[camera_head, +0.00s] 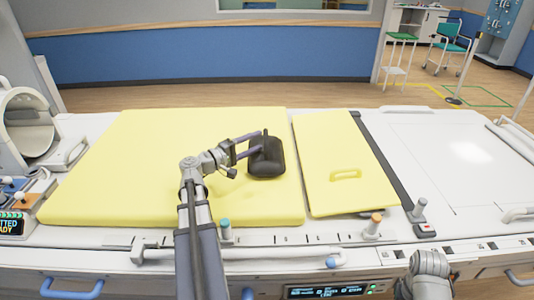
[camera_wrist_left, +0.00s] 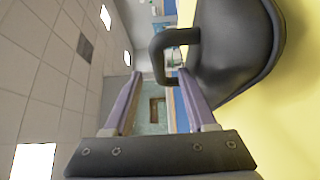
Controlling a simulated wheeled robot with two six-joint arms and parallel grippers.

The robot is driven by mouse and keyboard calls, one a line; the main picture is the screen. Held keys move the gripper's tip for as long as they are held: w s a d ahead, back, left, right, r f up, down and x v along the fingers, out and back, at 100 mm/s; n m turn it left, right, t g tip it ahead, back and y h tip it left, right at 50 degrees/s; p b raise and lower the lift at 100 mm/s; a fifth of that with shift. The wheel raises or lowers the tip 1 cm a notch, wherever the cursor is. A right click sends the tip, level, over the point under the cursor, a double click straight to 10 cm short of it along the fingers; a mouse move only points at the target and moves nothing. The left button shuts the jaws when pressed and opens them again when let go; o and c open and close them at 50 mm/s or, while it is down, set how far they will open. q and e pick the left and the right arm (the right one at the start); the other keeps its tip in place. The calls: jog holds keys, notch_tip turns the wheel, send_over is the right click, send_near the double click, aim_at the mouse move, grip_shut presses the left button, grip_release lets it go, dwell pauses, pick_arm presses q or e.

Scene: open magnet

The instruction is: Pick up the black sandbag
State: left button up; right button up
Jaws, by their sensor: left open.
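The black sandbag (camera_head: 267,158) lies on the larger yellow pad, near its right edge, in the head view. In the left wrist view the sandbag (camera_wrist_left: 235,50) fills the upper right, and its looped handle (camera_wrist_left: 160,55) sticks out to the left. My left gripper (camera_head: 250,143) is open, with its fingers reaching to the sandbag's left side. In the left wrist view the left gripper (camera_wrist_left: 155,85) has its fingers apart, and the handle shows near the tip of the right finger. I cannot tell whether they touch. My right gripper is not clearly seen; only part of my right arm shows at the lower right.
The larger yellow pad (camera_head: 130,160) covers the left of the white table. A white ring-shaped device (camera_head: 27,125) stands at the far left. The table's right part (camera_head: 450,150) is bare.

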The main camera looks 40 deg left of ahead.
aim_at(273, 146)
pick_arm(q)
jog(key=shift+x, duration=3.95)
jog(key=shift+s+d, duration=0.1)
jog(key=shift+s, duration=0.05)
grip_shut()
jog(key=shift+r, duration=0.1)
